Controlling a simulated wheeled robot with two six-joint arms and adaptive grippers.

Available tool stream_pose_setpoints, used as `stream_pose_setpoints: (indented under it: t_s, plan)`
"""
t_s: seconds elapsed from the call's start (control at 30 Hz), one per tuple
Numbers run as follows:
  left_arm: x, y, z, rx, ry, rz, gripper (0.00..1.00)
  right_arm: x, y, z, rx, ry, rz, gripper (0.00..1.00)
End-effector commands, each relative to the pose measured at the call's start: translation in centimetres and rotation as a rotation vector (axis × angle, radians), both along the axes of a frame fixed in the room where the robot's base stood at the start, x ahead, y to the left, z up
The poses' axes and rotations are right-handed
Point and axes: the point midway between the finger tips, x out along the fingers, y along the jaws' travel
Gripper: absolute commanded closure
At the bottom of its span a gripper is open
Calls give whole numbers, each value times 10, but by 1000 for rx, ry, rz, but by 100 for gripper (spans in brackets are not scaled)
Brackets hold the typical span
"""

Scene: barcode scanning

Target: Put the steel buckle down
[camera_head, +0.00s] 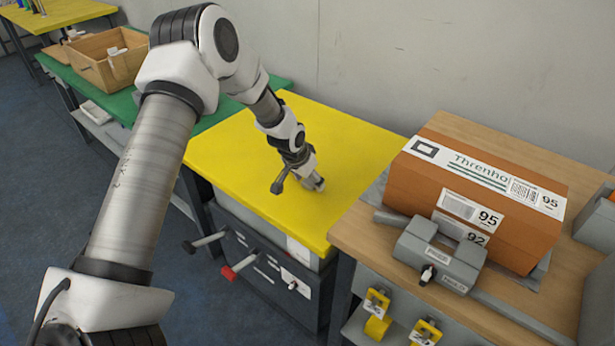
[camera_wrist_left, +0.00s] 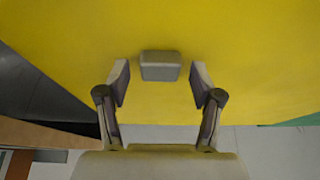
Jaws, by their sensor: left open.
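The steel buckle (camera_wrist_left: 160,67) shows in the left wrist view as a small grey block on the yellow tabletop (camera_wrist_left: 240,60). It lies between the fingertips of my left gripper (camera_wrist_left: 160,84), slightly beyond them, with a gap on either side. The gripper is open and not holding it. In the head view my left gripper (camera_head: 312,180) points down, low over the yellow table (camera_head: 350,150). There the gripper hides most or all of the buckle. My right gripper is not in view.
To the right, a wooden table (camera_head: 480,130) bears a brown labelled box (camera_head: 420,185) and a grey U-shaped fixture (camera_head: 440,258). To the left, a green table (camera_head: 125,103) holds a wooden crate (camera_head: 85,62). The yellow top around the gripper is clear.

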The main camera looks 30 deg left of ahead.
Motion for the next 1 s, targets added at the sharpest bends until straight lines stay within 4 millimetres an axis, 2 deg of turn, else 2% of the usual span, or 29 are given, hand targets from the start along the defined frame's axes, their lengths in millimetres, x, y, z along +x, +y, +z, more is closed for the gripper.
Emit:
stream_pose_setpoints:
  t_s: [0.17,0.23,0.5,0.6,0.9,1.0]
  plan:
    - [-7,1,25,-1,-1,-1,34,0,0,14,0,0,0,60]
    - [-13,1,42,-1,-3,-1,34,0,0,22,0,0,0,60]
    - [-38,3,97,-2,-4,1,34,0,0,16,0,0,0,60]
    - [-44,3,109,-1,-3,0,34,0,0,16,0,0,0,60]
    - [-46,3,114,0,0,0,34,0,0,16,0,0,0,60]
    - [-49,-2,107,-7,10,-4,34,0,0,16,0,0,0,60]
